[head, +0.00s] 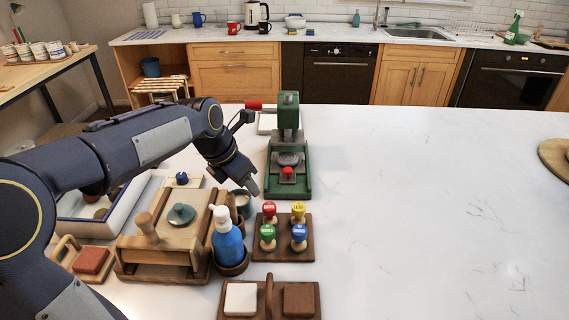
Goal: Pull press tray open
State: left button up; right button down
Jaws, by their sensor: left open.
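The green press (288,115) stands upright on the white table, in the middle of the head view. Its lever has a red grip (253,105) pointing left. A tray with a red knob (288,173) sits low at the front of its green base, under a round grey plate (289,159). How far the tray is pulled out I cannot tell. My left gripper (249,186) is open and points down, left of the press base and apart from the knob. It is above the area behind the blue bottle. My right gripper is not in view.
A board with several coloured stamps (283,238) lies in front of the press. A blue bottle (228,241) and a wooden box (170,243) stand to its left. A wooden holder (270,300) is nearest. The table right of the press is clear.

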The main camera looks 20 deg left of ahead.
pick_arm(q)
jog(key=p, duration=0.2)
send_near(287, 170)
jog(key=x, duration=0.5)
jog(key=shift+w+d, duration=0.1)
jog(key=shift+w, duration=0.15)
jog(key=shift+x, duration=0.8)
jog(key=shift+f, duration=0.8)
jog(key=shift+c, duration=0.4)
grip_shut()
